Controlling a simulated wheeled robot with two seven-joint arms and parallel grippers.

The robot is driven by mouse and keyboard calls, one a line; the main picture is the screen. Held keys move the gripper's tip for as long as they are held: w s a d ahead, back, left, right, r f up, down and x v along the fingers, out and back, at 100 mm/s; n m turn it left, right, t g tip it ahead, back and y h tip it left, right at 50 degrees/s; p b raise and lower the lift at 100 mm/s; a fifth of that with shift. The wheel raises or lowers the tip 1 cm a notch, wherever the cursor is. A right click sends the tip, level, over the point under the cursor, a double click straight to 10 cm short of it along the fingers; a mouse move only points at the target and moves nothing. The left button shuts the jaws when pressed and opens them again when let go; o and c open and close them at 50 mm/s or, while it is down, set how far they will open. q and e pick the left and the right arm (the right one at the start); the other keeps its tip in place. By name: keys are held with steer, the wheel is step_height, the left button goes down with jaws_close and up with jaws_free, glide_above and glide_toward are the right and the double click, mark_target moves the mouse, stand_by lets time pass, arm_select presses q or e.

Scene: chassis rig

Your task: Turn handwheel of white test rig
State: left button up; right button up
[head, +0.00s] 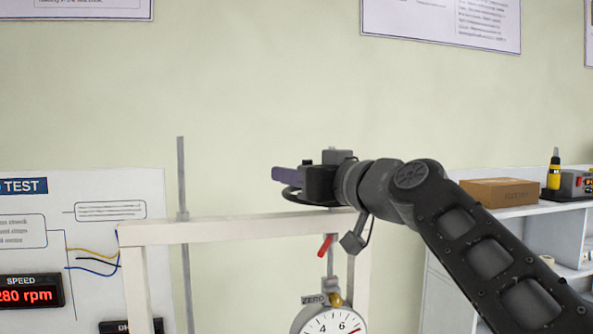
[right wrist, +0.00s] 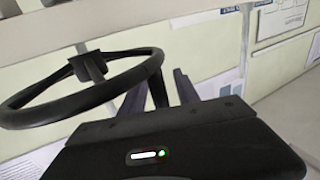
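The black handwheel (right wrist: 88,68) fills the left of the right wrist view, with its hub and rim seen at a slant. A dark curved piece, seemingly part of its rim (head: 291,194), shows below my right gripper in the head view. My right gripper (head: 284,175) is at the top beam of the white test rig (head: 230,230). In the right wrist view its two dark fingers (right wrist: 160,90) stand apart, with the right end of the rim close to or between them. Contact cannot be told. My left gripper is in neither view.
A round dial gauge (head: 330,322) hangs under the beam, with a red lever (head: 325,246) above it. A thin grey post (head: 182,180) rises at the left. A panel with a red speed display (head: 28,294) stands left; a shelf with a cardboard box (head: 500,191) stands right.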

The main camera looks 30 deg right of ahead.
jaws_close()
stand_by(1.4)
